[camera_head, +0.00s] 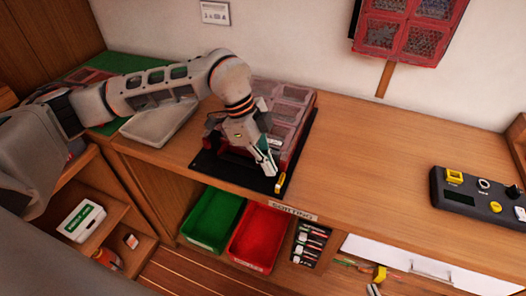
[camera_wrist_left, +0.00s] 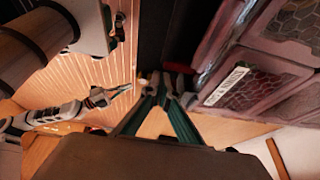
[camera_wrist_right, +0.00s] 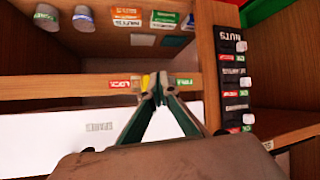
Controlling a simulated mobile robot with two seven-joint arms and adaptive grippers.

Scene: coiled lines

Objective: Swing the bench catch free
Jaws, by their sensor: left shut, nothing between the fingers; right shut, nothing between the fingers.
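A small yellow catch (camera_head: 380,273) sits at the bench's front edge, by the white drawer. In the right wrist view the yellow catch (camera_wrist_right: 146,80) stands between a red label and a green label. My right gripper (camera_head: 373,290) is shut and empty, just in front of the catch. Its fingertips (camera_wrist_right: 157,88) overlap the catch's right side there; I cannot tell if they touch. My left gripper (camera_head: 271,170) is shut and empty over the front edge of the black base. It also shows in the left wrist view (camera_wrist_left: 168,84).
A second yellow piece (camera_head: 281,183) stands at the black base's front corner, close to my left gripper. A red-framed case (camera_head: 297,100) rests on the base. Green (camera_head: 213,218) and red (camera_head: 258,238) bins sit below. A control box (camera_head: 480,197) stands right; the middle bench top is clear.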

